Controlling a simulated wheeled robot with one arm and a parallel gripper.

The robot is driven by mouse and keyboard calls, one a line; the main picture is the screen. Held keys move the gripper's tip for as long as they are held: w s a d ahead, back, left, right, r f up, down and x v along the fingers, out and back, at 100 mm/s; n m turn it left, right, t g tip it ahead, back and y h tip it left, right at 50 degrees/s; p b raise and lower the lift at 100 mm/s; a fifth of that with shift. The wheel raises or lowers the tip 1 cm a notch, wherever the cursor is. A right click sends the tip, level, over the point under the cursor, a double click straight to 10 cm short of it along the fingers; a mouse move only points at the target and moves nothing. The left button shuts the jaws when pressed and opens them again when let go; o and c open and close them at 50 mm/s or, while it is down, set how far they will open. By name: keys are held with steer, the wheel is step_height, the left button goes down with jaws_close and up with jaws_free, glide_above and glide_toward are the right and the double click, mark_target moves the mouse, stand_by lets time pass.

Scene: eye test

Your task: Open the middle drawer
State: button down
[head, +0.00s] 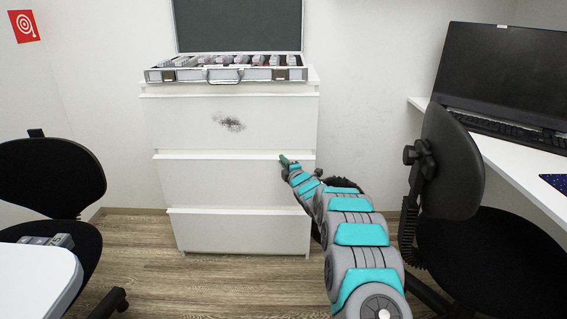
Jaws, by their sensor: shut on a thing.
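A white chest of drawers (165,240) stands against the back wall, with three drawer fronts one above another. The middle drawer (215,182) looks shut, its front about in line with the top drawer (185,122) and the bottom drawer (240,232). My gripper (286,161) is at the top edge of the middle drawer, near its right end. It is shut on that edge; the fingertips are small and the arm behind them partly hides them.
An open metal case (226,75) with several items lies on top of the chest. A black office chair (450,200) and a white desk (510,165) with a monitor (505,80) are right. Another chair (50,180) and a white table (35,280) are left. Floor before the chest is clear.

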stand_by(0.8)
steer(key=s+b, duration=1.4)
steer(key=s, duration=0.9)
steer(key=shift+a+b, duration=0.3)
steer(key=shift+a, duration=0.1)
steer(key=shift+s, duration=0.1)
steer(key=c, duration=0.9)
jaws_free()
steer(key=shift+c, duration=0.2)
steer(key=shift+s, duration=0.1)
steer(key=v, duration=0.7)
steer(key=shift+s, duration=0.3)
